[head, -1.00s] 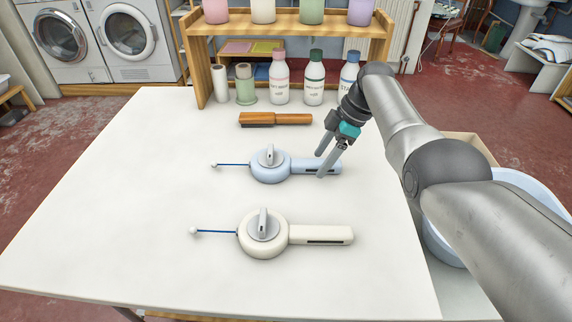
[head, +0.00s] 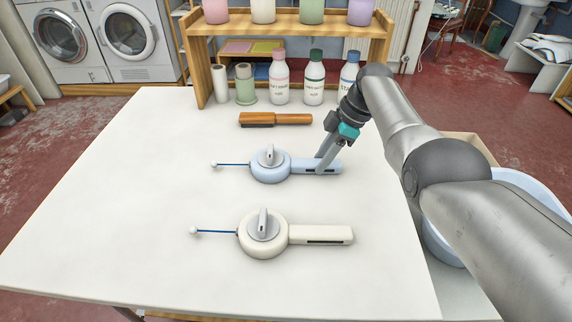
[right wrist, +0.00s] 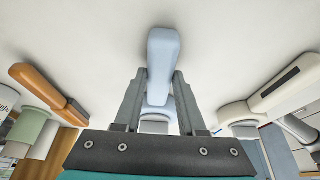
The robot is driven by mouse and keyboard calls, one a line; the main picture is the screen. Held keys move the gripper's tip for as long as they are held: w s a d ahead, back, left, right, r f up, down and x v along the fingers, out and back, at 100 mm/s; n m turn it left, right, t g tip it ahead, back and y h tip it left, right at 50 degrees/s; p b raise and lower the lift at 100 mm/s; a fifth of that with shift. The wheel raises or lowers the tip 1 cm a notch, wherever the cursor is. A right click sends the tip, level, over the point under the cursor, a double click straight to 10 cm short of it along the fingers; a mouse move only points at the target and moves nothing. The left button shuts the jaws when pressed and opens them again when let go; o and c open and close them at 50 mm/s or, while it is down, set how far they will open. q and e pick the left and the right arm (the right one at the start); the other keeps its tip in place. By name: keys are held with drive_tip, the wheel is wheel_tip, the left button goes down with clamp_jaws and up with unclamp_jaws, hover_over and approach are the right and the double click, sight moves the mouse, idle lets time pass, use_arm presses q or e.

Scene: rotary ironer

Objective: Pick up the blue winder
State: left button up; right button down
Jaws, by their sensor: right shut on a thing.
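The blue winder (head: 270,167) lies flat on the white table, with its round body at the left and its slotted handle pointing right. A dark blue cord with a white bead reaches out to its left. My right gripper (head: 322,168) is shut on the handle from above. In the right wrist view the blue winder (right wrist: 164,60) sits between the two fingers (right wrist: 158,88). The winder appears to rest on the table. My left gripper is not in view.
A cream winder (head: 264,236) lies nearer on the table (head: 130,200). A wooden brush (head: 275,119) lies behind the blue one. Bottles (head: 314,80) and rolls stand by the wooden shelf (head: 290,22) at the back. A light blue basin (head: 445,245) is at the right. The table's left side is clear.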

drive_tip(key=shift+r, duration=0.1)
idle(0.3)
wheel_tip(320, 180, up, 10)
idle(0.5)
wheel_tip(320, 180, down, 7)
drive_tip(key=shift+f, duration=0.1)
idle(0.3)
drive_tip(key=shift+f, duration=0.1)
drive_tip(key=shift+f, duration=1.2)
drive_tip(key=shift+f, duration=0.1)
drive_tip(key=c, duration=0.7)
unclamp_jaws()
drive_tip(key=shift+f, duration=0.1)
